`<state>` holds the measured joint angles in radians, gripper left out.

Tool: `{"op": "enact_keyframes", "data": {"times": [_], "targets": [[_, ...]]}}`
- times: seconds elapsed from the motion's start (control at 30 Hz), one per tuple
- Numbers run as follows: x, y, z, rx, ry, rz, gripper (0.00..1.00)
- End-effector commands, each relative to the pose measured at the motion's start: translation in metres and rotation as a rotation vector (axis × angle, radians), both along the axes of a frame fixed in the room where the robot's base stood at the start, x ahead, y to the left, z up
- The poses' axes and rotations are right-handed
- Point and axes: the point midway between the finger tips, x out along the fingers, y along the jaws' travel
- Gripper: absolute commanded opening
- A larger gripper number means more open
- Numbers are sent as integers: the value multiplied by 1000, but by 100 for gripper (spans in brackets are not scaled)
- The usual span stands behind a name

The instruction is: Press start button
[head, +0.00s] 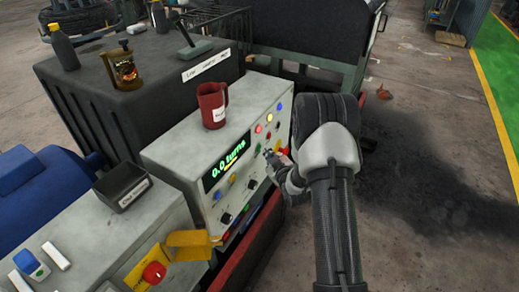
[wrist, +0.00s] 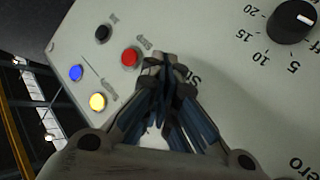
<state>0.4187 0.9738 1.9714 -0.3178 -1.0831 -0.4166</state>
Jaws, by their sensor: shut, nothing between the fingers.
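The control panel (head: 185,155) is a light grey box with a green readout of "0.0 turns" and several coloured buttons and knobs. My gripper (head: 269,154) is shut and empty, with its tips close to the panel's right part, near a green button (head: 257,149). In the wrist view the shut fingertips (wrist: 165,62) lie over the panel face beside a partly covered label beginning "St". The button at that label is hidden behind the fingers. I cannot tell whether the tips touch it. A red button (wrist: 130,57) sits just left of the tips.
A black button (wrist: 102,34), a blue button (wrist: 76,72) and a yellow button (wrist: 97,101) lie near the red one. A black dial (wrist: 292,20) is at upper right. A red mug (head: 212,105) stands on the panel.

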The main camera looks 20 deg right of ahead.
Motion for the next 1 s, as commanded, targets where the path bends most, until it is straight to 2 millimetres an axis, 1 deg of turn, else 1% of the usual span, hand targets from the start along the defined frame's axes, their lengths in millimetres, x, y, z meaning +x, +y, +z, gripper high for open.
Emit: {"op": "enact_keyframes", "data": {"times": [0.23,1.0], "targets": [[7,5,-1,0,-2,1,0],[11,8,0,0,-1,0,0]]}}
